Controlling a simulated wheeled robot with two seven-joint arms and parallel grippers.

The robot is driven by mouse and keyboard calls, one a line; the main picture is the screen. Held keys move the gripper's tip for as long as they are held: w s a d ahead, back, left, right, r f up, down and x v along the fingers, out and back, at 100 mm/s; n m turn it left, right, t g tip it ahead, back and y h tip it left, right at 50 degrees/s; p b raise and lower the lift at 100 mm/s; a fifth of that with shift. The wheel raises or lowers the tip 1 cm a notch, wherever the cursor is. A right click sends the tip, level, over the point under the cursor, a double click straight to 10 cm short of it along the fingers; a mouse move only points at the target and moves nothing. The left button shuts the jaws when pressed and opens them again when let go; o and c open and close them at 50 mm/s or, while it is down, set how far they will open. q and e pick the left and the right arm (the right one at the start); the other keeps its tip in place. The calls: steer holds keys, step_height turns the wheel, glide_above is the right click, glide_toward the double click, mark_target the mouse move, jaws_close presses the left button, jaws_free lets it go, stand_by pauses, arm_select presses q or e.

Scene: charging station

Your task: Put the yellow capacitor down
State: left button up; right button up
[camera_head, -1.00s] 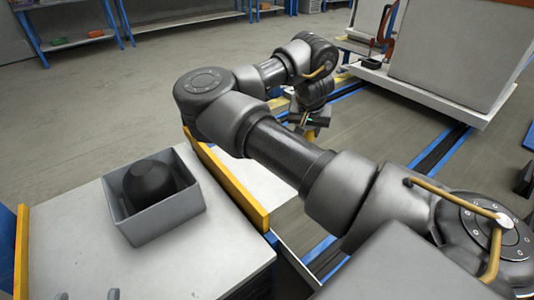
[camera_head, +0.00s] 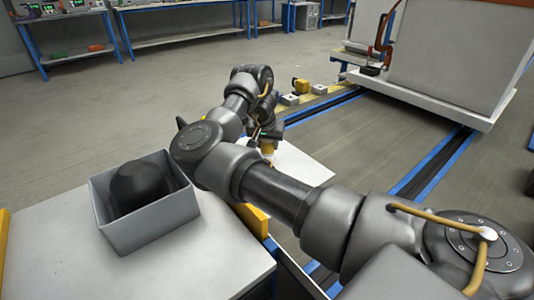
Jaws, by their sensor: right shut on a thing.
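My right arm reaches in from the lower right and bends at the elbow. My right gripper (camera_head: 268,138) is at its far end, small and partly hidden by my own arm. It is shut on the yellow capacitor (camera_head: 267,149), which points down over a white surface (camera_head: 303,168). I cannot tell whether the capacitor touches that surface. My left gripper is not in view.
A grey open box (camera_head: 163,226) with a dark rounded thing (camera_head: 134,186) inside stands on a light table (camera_head: 60,250) at left. A yellow block (camera_head: 301,86) and small pale blocks (camera_head: 289,99) sit by the blue-edged rails. A large white cabinet (camera_head: 455,50) stands behind.

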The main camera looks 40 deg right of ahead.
mark_target(267, 152)
step_height(267, 152, down, 4)
steer(key=shift+w+r+b, duration=0.1)
steer(key=shift+r+b, duration=0.1)
steer(key=shift+b, duration=0.75)
steer(key=shift+r, duration=0.15)
steer(key=o, duration=0.6)
steer(key=shift+f, duration=0.2)
steer(key=o, duration=0.4)
